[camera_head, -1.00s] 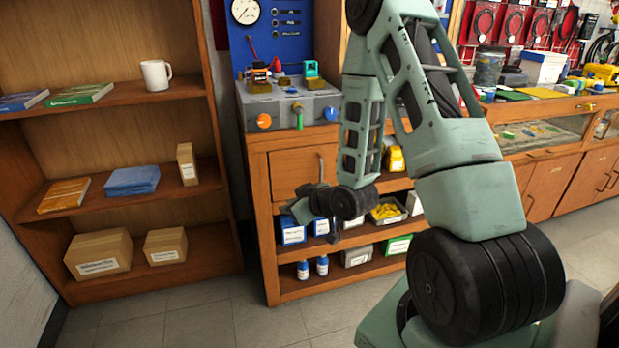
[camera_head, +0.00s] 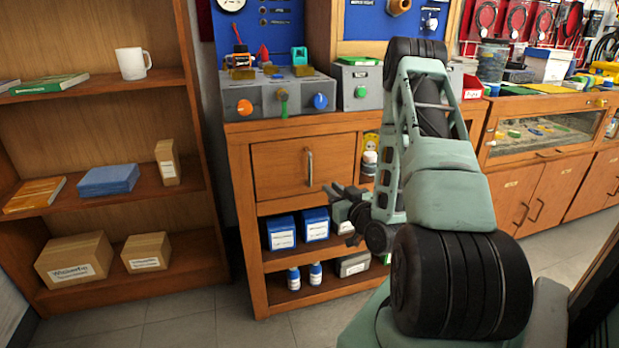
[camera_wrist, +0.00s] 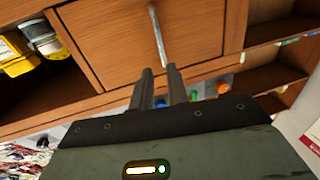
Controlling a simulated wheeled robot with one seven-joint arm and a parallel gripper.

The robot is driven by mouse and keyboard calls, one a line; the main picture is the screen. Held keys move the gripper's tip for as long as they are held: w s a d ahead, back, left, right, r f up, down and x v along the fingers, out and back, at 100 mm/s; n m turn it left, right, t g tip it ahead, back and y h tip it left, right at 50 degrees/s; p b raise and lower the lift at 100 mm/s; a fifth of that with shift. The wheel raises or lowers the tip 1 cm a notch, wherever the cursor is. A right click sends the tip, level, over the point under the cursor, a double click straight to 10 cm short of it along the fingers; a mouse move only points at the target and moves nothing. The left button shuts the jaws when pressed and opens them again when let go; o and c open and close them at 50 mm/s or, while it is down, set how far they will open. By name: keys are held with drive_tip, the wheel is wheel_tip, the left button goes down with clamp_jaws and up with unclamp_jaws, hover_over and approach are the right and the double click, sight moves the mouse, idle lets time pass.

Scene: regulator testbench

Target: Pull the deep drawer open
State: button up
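The deep drawer (camera_head: 280,172) is a wooden front in the bench cabinet, and it sits flush and shut. My gripper (camera_head: 331,190) is just right of and slightly below the handle in the head view. The wrist view shows the drawer front (camera_wrist: 105,40) and the handle (camera_wrist: 157,36). There my gripper (camera_wrist: 160,69) has two dark fingers apart with nothing held. One end of the handle lies in line with the gap between the fingertips; I cannot tell if they touch.
A grey box with coloured knobs (camera_head: 275,93) stands on the bench above the drawer. Blue boxes (camera_head: 281,234) and small bottles (camera_head: 293,278) fill the shelves below. A bookshelf (camera_head: 215,235) stands to the left. The floor (camera_head: 200,325) before the cabinet is clear.

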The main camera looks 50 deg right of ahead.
sight(311, 170)
drive_tip(key=x, duration=1.3)
drive_tip(key=shift+w+d, duration=0.1)
drive_tip(key=shift+w, duration=0.15)
clamp_jaws()
